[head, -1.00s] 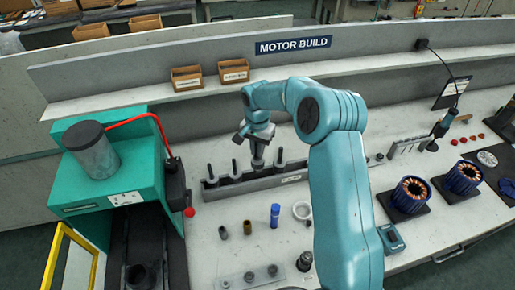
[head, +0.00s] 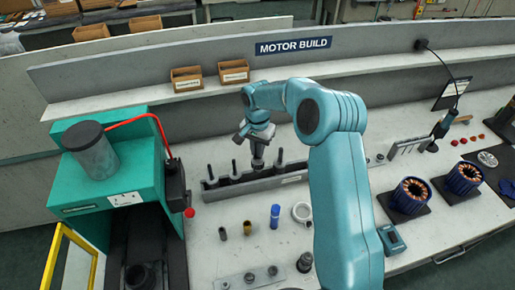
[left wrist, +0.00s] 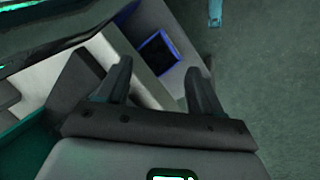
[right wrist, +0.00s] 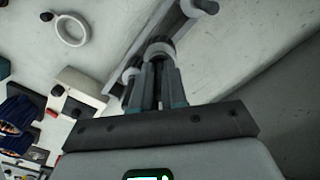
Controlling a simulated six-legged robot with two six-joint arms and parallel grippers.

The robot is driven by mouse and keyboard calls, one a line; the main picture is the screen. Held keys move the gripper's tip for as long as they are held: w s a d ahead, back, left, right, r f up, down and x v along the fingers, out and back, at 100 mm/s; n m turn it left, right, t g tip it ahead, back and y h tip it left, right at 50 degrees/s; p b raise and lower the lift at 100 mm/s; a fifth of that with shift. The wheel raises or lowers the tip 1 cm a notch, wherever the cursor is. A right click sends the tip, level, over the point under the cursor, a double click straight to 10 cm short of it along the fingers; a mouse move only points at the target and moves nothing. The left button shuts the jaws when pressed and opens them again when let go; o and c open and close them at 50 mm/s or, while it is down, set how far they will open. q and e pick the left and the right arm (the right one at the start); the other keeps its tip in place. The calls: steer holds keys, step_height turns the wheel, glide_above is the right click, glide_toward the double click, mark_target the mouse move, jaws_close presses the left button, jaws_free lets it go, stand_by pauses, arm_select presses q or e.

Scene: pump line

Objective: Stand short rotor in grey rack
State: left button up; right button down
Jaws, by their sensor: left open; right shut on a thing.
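The grey rack (head: 285,180) is a long low block near the back of the bench, with dark rotor shafts (head: 281,155) standing up from it. My right gripper (head: 258,153) is over the middle of the rack and points down. It is shut on a rotor (head: 257,164), whose lower part is at the rack; I cannot tell how deep it sits. In the right wrist view the fingers (right wrist: 157,85) close around the rotor (right wrist: 160,48), with the rack (right wrist: 178,20) behind. My left gripper (left wrist: 158,80) is open and empty in the left wrist view.
A teal press (head: 110,165) stands left of the rack. Two copper-wound stators (head: 410,194) are at the right. A low wall runs behind the rack.

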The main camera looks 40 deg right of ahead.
steer(key=shift+f+b, duration=0.7)
steer(key=shift+b, duration=0.05)
stand_by(0.8)
